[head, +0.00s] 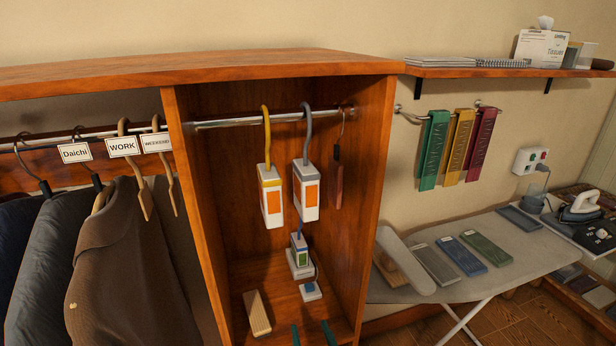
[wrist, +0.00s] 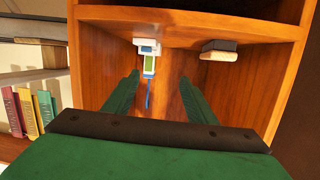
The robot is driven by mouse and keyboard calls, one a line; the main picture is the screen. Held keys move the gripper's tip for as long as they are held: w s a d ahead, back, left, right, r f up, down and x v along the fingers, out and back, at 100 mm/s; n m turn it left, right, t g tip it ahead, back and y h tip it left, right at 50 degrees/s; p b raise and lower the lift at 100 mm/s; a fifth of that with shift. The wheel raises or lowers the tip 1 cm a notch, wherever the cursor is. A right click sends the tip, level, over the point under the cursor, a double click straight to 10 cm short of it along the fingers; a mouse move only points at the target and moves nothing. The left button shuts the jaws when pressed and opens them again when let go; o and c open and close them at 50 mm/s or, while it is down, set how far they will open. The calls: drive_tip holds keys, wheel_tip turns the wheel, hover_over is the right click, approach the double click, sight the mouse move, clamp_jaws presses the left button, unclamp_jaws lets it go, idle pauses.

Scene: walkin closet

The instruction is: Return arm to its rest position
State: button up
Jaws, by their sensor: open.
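My gripper (head: 312,335) shows as two dark green fingertips at the bottom of the head view, low in front of the wooden cabinet compartment. In the wrist view the gripper (wrist: 159,78) is open, its green fingers spread apart with nothing held between them. A small white device with green and blue parts (wrist: 149,62) shows beyond the gap, apart from the fingers. In the head view that device (head: 300,252) stands inside the cabinet above the gripper. Most of my arm is hidden in the head view.
The cabinet's side walls (head: 377,200) flank the gripper. Two orange-labelled white devices (head: 306,190) hang from its rod. A wooden block or brush (head: 257,313) lies on the cabinet floor. Clothes (head: 130,260) hang at left; an ironing board (head: 520,245) stands at right.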

drive_tip(key=s+f+m+h, duration=0.2)
drive_tip(key=s+f, duration=0.5)
drive_tip(key=s, duration=0.3)
drive_tip(key=s+r+h, duration=0.1)
drive_tip(key=s, duration=2.7)
drive_tip(key=shift+a+r+h, duration=0.2)
drive_tip(key=shift+a+h, duration=0.1)
drive_tip(key=shift+h, duration=0.1)
drive_tip(key=shift+s+a, duration=0.1)
drive_tip(key=shift+s, duration=0.15)
drive_tip(key=shift+c, duration=0.2)
